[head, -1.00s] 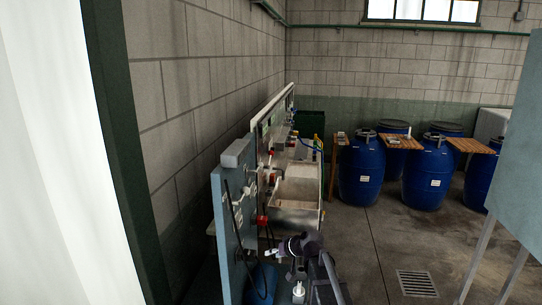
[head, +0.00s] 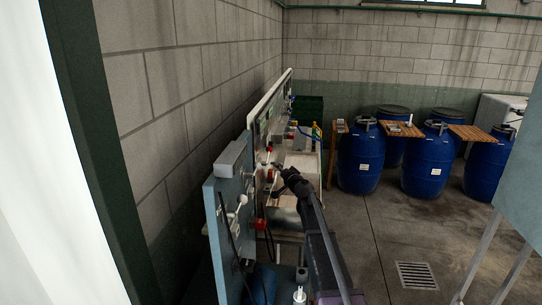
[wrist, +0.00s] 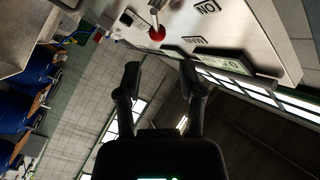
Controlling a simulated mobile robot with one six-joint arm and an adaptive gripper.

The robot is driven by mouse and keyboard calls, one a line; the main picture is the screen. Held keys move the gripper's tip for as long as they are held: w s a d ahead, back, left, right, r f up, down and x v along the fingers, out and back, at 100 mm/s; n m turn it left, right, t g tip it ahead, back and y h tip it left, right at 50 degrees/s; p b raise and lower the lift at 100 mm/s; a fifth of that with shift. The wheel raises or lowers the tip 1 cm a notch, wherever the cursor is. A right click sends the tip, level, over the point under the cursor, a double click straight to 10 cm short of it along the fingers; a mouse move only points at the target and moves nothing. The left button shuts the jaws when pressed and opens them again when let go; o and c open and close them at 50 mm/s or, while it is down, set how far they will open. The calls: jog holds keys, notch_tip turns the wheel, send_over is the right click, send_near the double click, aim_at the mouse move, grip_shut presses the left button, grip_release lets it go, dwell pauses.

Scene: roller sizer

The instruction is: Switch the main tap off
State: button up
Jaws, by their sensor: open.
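A lever with a red knob (wrist: 157,33) stands out from the pale panel (wrist: 235,25) at the top of the wrist view.
A sink (head: 304,163) is beside the panel. A blue-grey board (head: 228,205) with hoses stands nearer on the left. Blue barrels (head: 427,165) stand at the back right. A floor drain (head: 417,275) is on open floor. A grey panel (head: 521,150) is at the right.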

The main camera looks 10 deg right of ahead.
aim_at(268, 156)
jog(key=shift+w+d, duration=0.1)
jog(key=shift+d, duration=0.25)
jog(key=x, duration=1.3)
jog(key=shift+w, duration=0.25)
grip_shut()
